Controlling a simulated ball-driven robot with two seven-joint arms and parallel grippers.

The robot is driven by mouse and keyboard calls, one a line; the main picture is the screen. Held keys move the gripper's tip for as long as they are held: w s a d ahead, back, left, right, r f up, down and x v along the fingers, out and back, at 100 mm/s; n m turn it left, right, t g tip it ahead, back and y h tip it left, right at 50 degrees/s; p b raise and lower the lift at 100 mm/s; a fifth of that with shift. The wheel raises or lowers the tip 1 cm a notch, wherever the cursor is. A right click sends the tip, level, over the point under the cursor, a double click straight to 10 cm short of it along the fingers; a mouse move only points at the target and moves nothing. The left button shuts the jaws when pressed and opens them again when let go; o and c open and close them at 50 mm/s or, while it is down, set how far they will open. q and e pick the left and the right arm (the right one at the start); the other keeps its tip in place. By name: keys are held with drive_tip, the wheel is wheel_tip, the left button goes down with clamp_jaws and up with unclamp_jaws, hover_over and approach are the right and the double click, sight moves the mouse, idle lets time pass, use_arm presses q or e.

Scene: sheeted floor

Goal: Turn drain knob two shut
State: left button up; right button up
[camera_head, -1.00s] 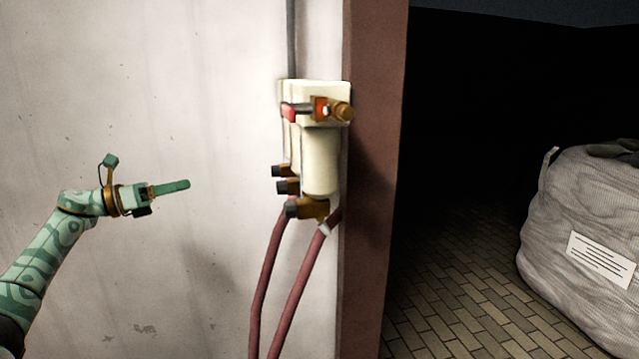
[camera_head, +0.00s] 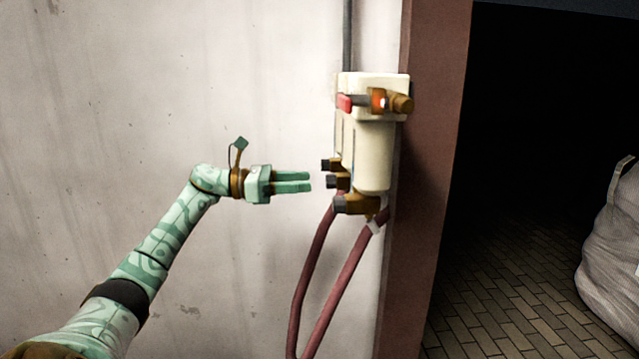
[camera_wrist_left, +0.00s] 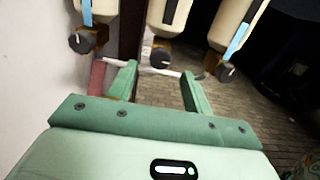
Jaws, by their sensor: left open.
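Several small black drain knobs on brass fittings sit low on a cream filter unit (camera_head: 372,155). In the head view they are stacked: an upper knob (camera_head: 327,164), a middle knob (camera_head: 332,182) and a lower one (camera_head: 340,204). My left gripper (camera_head: 309,182) is open and empty, just left of the middle knob and level with it, with a small gap. In the left wrist view, the middle knob (camera_wrist_left: 160,58) shows between and just beyond the fingertips (camera_wrist_left: 159,76). One knob (camera_wrist_left: 88,40) is left of them and another (camera_wrist_left: 225,70) right. My right gripper is not in view.
A red-handled valve (camera_head: 346,102) is on the unit's top. Two dark red hoses (camera_head: 318,260) hang below. A reddish post (camera_head: 425,170) stands right of the unit, beside a dark opening with a brick floor. A grey sack (camera_head: 615,245) lies far right.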

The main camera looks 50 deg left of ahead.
sight(331, 182)
use_arm(q)
drive_tip(key=shift+x, duration=2.35)
drive_tip(key=c, duration=1)
drive_tip(key=shift+o, duration=0.2)
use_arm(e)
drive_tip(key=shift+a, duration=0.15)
use_arm(q)
drive_tip(key=shift+r+n, duration=0.1)
drive_tip(key=shift+n, duration=0.2)
drive_tip(key=shift+w+a+n+p, duration=0.1)
drive_tip(key=shift+n+p, duration=2.05)
drive_tip(key=shift+n, duration=2.2)
drive_tip(key=shift+a+n+p, duration=0.1)
drive_tip(key=shift+n+p, duration=2)
drive_tip(key=shift+n, duration=2.25)
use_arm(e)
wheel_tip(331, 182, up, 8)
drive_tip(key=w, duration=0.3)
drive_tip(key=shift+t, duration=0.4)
use_arm(q)
drive_tip(key=shift+f, duration=0.2)
